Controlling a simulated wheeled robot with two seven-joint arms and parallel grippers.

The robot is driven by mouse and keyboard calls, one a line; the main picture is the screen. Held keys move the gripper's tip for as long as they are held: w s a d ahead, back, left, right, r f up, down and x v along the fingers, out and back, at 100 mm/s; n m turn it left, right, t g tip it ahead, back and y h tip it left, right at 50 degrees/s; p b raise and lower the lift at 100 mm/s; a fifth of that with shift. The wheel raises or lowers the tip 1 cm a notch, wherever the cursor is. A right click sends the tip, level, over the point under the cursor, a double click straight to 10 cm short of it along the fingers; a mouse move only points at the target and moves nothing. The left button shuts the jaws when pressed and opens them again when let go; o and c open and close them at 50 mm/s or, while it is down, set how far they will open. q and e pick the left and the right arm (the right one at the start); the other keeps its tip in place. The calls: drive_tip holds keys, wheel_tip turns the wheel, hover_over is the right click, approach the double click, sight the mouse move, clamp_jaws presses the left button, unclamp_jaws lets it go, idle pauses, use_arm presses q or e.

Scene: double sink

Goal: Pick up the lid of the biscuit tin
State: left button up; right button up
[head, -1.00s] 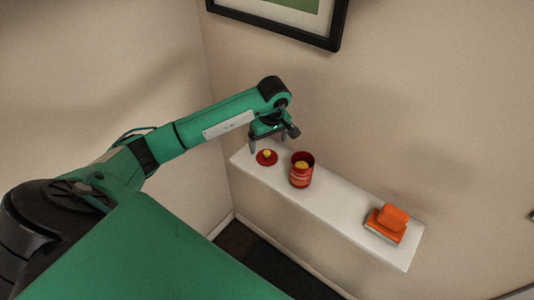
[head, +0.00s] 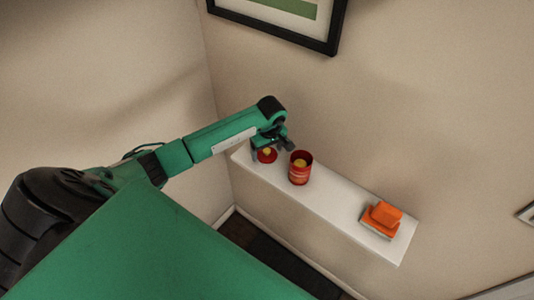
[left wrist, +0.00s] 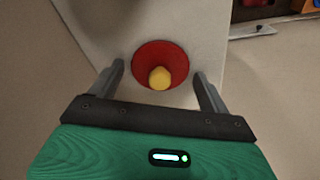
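The lid (head: 267,156) is a red disc with a yellow knob, lying on the white shelf near its left end. In the left wrist view the lid (left wrist: 160,64) lies between and just ahead of the fingertips. The red biscuit tin (head: 300,169) stands upright and open to the right of the lid, with something yellow inside. My left gripper (head: 270,150) is at the lid from above; the wrist view shows its fingers (left wrist: 160,77) spread wide, with nothing held. I cannot tell its exact height over the shelf. My right gripper is not in view.
The narrow white shelf (head: 335,212) runs along the wall. An orange object (head: 383,216) on a grey base sits at its right end. The shelf between tin and orange object is clear. A framed picture (head: 284,17) hangs above.

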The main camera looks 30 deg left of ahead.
use_arm(q)
drive_tip(key=c, duration=0.7)
drive_tip(key=shift+r, duration=0.1)
